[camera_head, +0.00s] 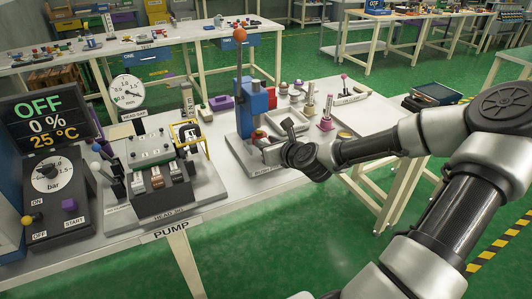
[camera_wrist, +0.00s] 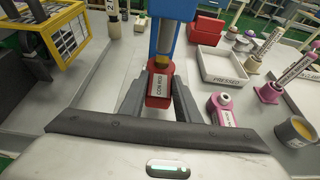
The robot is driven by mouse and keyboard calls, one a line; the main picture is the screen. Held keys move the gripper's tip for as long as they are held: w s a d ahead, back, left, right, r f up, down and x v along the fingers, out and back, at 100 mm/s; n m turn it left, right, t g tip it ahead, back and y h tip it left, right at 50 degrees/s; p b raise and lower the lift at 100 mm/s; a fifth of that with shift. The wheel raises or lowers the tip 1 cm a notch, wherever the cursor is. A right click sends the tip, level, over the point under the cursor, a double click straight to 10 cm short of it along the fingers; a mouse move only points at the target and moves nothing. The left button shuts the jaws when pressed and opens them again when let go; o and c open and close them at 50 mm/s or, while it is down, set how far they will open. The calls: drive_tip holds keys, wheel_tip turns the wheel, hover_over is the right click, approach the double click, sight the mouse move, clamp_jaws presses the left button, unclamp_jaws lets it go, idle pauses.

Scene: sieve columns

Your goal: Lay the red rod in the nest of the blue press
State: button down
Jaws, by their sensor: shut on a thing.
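The blue press (camera_head: 245,106) stands mid-table in the head view, with an orange ball on top of its lever. Its blue column (camera_wrist: 177,12) and grey ram (camera_wrist: 166,38) fill the top centre of the wrist view. My gripper (camera_wrist: 160,92) is shut on a short red piece with a white label, which I take as the red rod (camera_wrist: 159,101). The rod is between the fingers, in front of and seemingly below the ram. The nest is hidden behind the rod and fingers, so I cannot tell whether the rod touches it. In the head view my wrist covers most of the fingers.
Right of the press are a white tray (camera_wrist: 222,67) marked PRESSED, pink-based stands (camera_wrist: 269,91) and a grey cup with yellow contents (camera_wrist: 294,131). A red box (camera_wrist: 207,30) stands behind. Left are the pump unit (camera_head: 155,160) and a yellow frame (camera_head: 187,137).

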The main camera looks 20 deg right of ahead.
drive_tip(key=shift+w, duration=0.4)
drive_tip(key=shift+f+b, duration=0.85)
drive_tip(key=shift+f, duration=0.85)
drive_tip(key=shift+f, duration=0.1)
drive_tip(key=c, duration=1.3)
unclamp_jaws()
drive_tip(key=shift+c, duration=0.2)
drive_tip(key=shift+r, duration=0.2)
drive_tip(key=p+v, duration=0.3)
drive_tip(key=v, duration=0.9)
